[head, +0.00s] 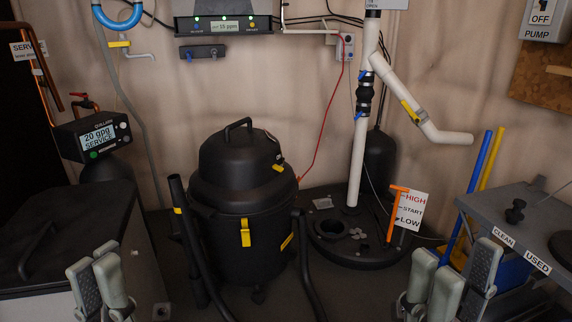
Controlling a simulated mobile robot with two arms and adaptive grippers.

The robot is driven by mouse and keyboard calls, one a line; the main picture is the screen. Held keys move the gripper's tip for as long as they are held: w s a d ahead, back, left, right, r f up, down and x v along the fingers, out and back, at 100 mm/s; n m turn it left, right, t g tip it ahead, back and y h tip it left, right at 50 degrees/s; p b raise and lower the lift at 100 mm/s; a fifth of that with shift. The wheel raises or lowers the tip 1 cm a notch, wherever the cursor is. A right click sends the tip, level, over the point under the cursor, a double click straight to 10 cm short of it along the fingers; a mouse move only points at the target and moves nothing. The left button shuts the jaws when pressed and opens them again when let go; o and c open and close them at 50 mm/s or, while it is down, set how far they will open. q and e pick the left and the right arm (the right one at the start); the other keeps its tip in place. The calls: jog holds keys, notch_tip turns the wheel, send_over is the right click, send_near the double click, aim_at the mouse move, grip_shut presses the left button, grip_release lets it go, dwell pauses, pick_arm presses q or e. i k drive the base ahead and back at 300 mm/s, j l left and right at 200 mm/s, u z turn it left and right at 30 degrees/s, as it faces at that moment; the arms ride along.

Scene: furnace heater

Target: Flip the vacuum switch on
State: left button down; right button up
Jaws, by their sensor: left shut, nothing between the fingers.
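The black shop vacuum (240,205) stands upright on the floor in the middle of the head view. A small yellow piece (278,168) on the right side of its lid looks like the switch; its position is too small to tell. A yellow latch (245,232) sits on the front of the drum. My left gripper (103,262) is at the lower left, shut and empty, apart from the vacuum. My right gripper (452,262) is at the lower right, its fingers spread and empty, also apart from the vacuum.
A dark sump basin (375,252) with a white pipe (357,160) stands right of the vacuum. A grey cart (525,215) is at the right, a dark chest (75,235) at the left. The vacuum's black hose (308,268) curves down beside it. Space above the vacuum is clear.

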aim_at(280, 169)
jog(key=i+l+z, duration=0.2)
jog(key=i, duration=0.25)
jog(key=i+l+z, duration=0.15)
jog(key=i, duration=0.3)
jog(key=i+l+z, duration=0.2)
jog(key=i, duration=0.25)
